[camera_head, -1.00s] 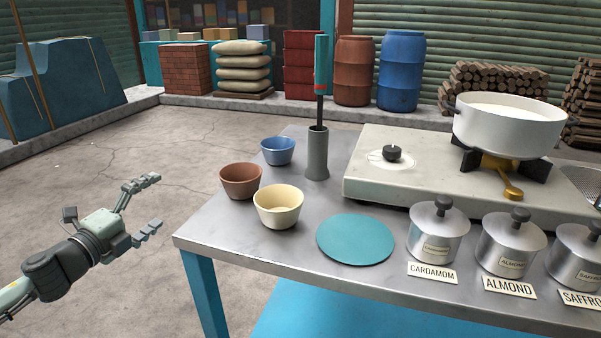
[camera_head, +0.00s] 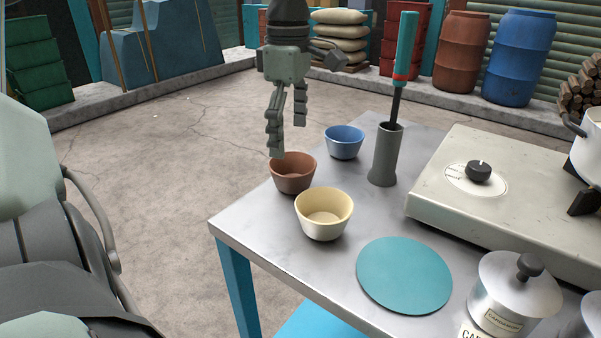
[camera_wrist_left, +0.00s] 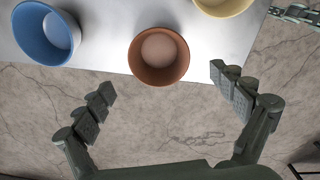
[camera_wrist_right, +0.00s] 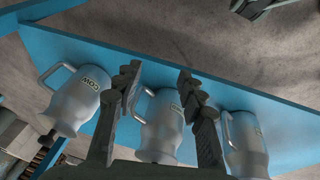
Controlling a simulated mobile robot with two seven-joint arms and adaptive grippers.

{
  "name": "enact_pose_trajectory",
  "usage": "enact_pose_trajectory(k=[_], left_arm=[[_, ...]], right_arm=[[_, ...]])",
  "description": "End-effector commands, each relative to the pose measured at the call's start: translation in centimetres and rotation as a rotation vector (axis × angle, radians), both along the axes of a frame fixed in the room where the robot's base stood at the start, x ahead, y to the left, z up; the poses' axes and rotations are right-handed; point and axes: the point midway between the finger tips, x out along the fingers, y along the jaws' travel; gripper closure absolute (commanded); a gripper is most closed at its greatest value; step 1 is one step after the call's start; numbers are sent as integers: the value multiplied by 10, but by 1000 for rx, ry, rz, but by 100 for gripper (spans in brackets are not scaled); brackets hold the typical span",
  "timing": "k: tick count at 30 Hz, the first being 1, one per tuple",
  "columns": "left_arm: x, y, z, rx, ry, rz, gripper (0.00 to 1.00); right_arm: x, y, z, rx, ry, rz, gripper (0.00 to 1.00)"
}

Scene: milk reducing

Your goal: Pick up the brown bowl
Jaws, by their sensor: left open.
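The brown bowl (camera_head: 293,178) stands upright and empty on the metal table's left edge, between a blue bowl (camera_head: 344,142) and a cream bowl (camera_head: 324,214). In the left wrist view the brown bowl (camera_wrist_left: 158,55) lies beyond the spread fingers. My left gripper (camera_head: 287,138) is open and empty, pointing down above the brown bowl's back rim. It also shows in the left wrist view (camera_wrist_left: 165,95). My right gripper (camera_wrist_right: 155,85) shows only in the right wrist view, with its fingers apart in front of metal jugs (camera_wrist_right: 160,122) on a blue shelf.
A grey holder (camera_head: 385,155) with a teal-handled tool stands right of the blue bowl. A teal round mat (camera_head: 404,275), a stove (camera_head: 510,195) and a lidded metal canister (camera_head: 516,296) take up the table's right side. The floor left of the table is clear.

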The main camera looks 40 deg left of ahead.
Motion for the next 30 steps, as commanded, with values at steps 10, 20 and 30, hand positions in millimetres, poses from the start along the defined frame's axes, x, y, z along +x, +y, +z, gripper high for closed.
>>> enact_pose_trajectory(k=[10, 20, 30], left_arm=[[1, -4, -48, -6, 4, 1, 5], [2, -4, -62, -6, -2, 2, 5], [2, -4, -62, -6, -2, 2, 40]], right_arm=[[-2, 1, -11, 6, 8, 1, 60], [-1, 1, -13, 8, 6, 1, 60], [-2, 1, -13, 7, 6, 2, 60]])
